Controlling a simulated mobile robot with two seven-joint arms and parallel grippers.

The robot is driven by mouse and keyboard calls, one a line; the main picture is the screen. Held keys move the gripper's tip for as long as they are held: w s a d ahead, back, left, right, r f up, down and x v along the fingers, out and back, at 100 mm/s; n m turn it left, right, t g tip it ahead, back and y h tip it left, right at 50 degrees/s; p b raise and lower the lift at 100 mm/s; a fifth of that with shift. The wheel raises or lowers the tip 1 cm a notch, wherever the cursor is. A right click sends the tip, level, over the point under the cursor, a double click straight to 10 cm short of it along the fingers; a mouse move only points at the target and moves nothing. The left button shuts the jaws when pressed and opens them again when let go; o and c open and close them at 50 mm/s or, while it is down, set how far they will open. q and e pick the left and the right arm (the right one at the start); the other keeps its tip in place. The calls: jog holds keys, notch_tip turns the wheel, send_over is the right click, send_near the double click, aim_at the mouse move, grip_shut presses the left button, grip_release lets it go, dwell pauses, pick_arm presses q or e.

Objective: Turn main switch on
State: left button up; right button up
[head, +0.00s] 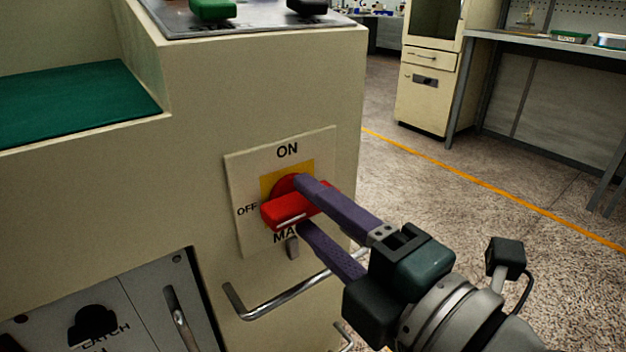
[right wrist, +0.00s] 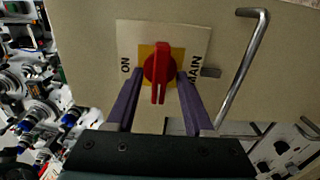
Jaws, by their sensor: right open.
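The main switch is a red rotary knob (head: 287,211) on a yellow square, on a pale plate (head: 243,172) lettered ON at the top and OFF at the left. Its red grip lies roughly sideways, with one end by the OFF label. My right gripper (head: 303,205) is open, one purple finger above the grip and one below it. In the right wrist view the knob (right wrist: 160,68) sits between the two fingers (right wrist: 156,92), with gaps on both sides. Part of the MAIN lettering is hidden by a finger. My left gripper is not in view.
A metal bar handle (head: 285,294) sticks out of the cream cabinet (head: 190,190) just below the plate, close to my lower finger. A grey panel (head: 130,315) with a latch is at lower left. Open floor (head: 440,200) lies to the right, before a workbench (head: 545,42).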

jog(key=shift+w+a, duration=0.2)
jog(key=shift+w, duration=0.05)
grip_shut()
dwell(0.3)
